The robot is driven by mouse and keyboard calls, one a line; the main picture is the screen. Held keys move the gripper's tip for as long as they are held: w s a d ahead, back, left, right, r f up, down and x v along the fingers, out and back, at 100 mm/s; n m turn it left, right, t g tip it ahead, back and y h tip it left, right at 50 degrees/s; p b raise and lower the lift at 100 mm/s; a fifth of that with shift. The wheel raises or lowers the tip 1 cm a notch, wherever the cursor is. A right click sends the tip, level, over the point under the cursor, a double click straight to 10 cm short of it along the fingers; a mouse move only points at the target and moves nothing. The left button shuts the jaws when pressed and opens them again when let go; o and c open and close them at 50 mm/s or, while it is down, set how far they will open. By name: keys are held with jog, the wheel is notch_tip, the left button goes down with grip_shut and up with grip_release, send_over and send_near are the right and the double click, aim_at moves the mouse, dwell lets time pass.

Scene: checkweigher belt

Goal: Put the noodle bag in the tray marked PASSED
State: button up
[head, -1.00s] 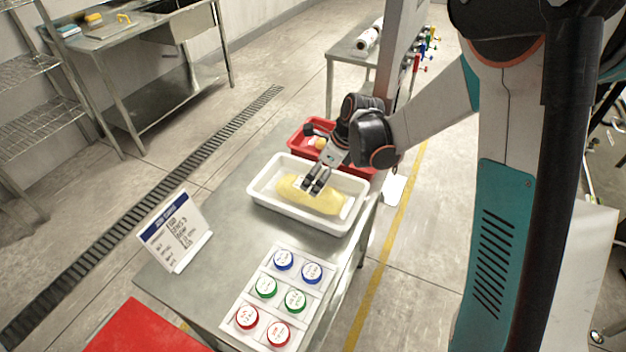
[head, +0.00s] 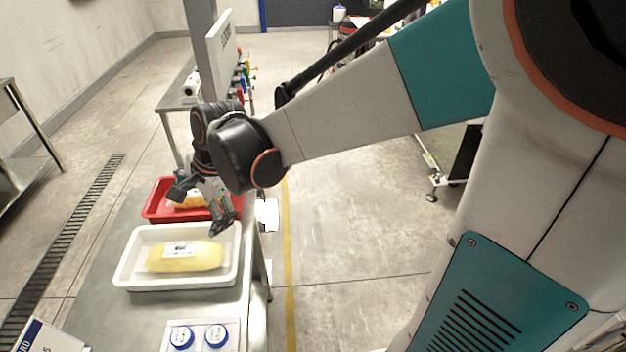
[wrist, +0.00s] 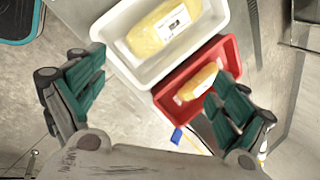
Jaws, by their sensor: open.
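A plump yellow bag with a white label, which I take to be the noodle bag (head: 172,262), lies flat in a white tray (head: 128,278) on the steel table. In the wrist view the bag (wrist: 150,38) lies inside the white tray (wrist: 152,79). No PASSED marking is legible on either tray. My gripper (head: 203,212) is open and empty, above the far side of the white tray and near the red tray. In the wrist view its fingers (wrist: 155,80) are spread wide with nothing between them, apart from the bag.
A red tray (head: 152,208) stands just behind the white one and holds a smaller orange-yellow pack (wrist: 199,80). A sign (head: 48,338) is at the lower left. Bare table lies left of the white tray.

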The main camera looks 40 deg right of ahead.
jog(key=s+d+r+n+t+h, duration=0.1)
jog(key=s+d+r+n, duration=0.1)
jog(key=s+n, duration=0.6)
jog(key=s+d+r+n+t+h, duration=0.1)
jog(key=s+d+r+n+t, duration=0.1)
jog(key=s+n, duration=0.5)
jog(key=shift+s+d+r+n, duration=0.4)
jog(key=shift+s+d+r, duration=0.25)
jog(key=shift+s, duration=0.4)
jog(key=shift+f, duration=0.1)
